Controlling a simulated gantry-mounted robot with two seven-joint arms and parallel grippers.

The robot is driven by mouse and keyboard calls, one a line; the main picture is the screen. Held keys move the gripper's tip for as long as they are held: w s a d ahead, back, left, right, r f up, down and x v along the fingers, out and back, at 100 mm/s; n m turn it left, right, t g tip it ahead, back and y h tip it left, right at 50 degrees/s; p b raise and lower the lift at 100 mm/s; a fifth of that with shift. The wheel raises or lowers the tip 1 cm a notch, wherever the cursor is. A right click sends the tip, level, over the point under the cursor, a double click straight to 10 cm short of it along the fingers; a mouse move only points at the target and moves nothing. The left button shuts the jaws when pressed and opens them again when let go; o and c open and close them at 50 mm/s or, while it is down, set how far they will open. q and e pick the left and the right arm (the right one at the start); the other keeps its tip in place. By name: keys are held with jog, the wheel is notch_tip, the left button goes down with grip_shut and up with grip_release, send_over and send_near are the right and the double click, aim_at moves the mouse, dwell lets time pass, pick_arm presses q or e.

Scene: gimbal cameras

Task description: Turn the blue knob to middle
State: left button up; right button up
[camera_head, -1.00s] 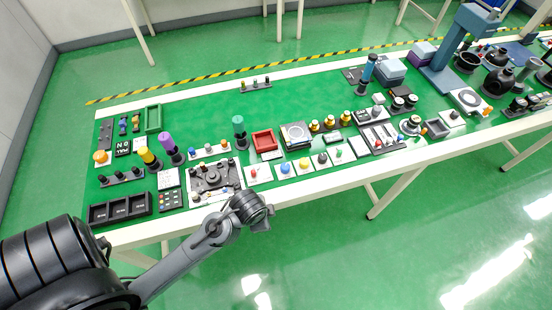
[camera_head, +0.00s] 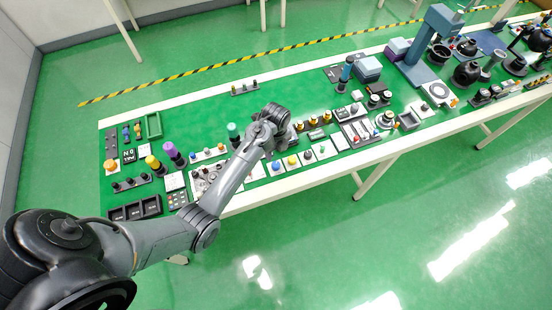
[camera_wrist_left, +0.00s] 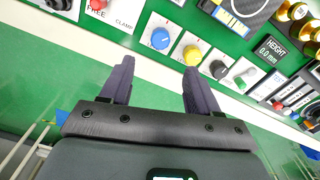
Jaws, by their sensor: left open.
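The blue knob (camera_head: 277,166) sits on a small white plate near the front edge of the green table. In the left wrist view the blue knob (camera_wrist_left: 160,38) lies ahead of the fingertips, sideways between the two fingers and not touched by them. My left gripper (camera_wrist_left: 157,68) is open and empty. In the head view my left gripper (camera_head: 268,147) is at the table's front part beside the knob, partly hidden by my own wrist. I cannot read the knob's pointer position clearly. My right gripper is not in view.
Tall coloured cylinders, including a purple one (camera_head: 172,152), stand left. The table's back middle is mostly clear.

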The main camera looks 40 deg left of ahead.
aim_at(276, 164)
pick_arm(q)
notch_tip(276, 164, down, 10)
jog(key=shift+f+b, duration=0.25)
jog(key=shift+b, duration=0.45)
jog(key=c, duration=1)
jog(key=shift+r+n+p, duration=0.2)
jog(key=shift+n+p, duration=0.4)
jog(key=shift+p, duration=0.15)
jog(key=shift+c, duration=0.2)
jog(key=shift+n+p, duration=0.95)
jog(key=shift+n, duration=0.15)
jog(key=n+p, duration=0.1)
jog(key=n, duration=0.1)
jog(key=shift+w+n+p, duration=0.1)
jog(key=shift+n+p, duration=0.2)
jog(key=shift+n, duration=0.1)
jog(key=shift+f+n+p, duration=0.15)
jog(key=shift+n+p, duration=0.2)
jog(key=shift+n, duration=0.35)
